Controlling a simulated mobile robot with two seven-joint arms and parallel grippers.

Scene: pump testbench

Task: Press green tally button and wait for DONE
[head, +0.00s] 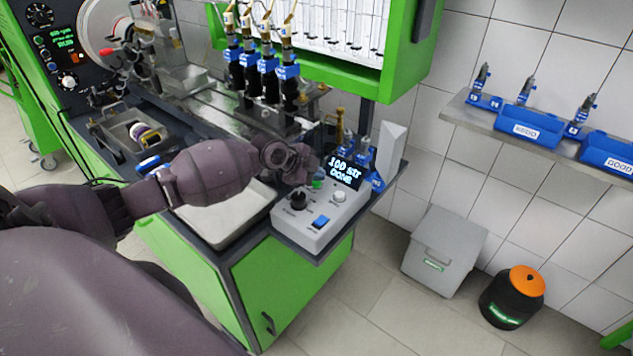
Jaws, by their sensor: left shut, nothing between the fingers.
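The grey control box (318,222) sits on the bench's right corner. Its dark display (343,172) shows white text whose lower line reads DONE; the upper line is hard to read. The green button (317,183) is on the box's top, just left of the display. My left gripper (307,176) is shut and empty, reaching in from the left close above the green button. Whether it touches the button I cannot tell. My right gripper is not in view.
The box also carries a black knob (298,199), a white knob (338,197) and a blue switch (320,221). Injectors (268,75) hang behind my left arm. Blue bins (529,129) stand on the right shelf. A grey bin (445,250) is on the floor.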

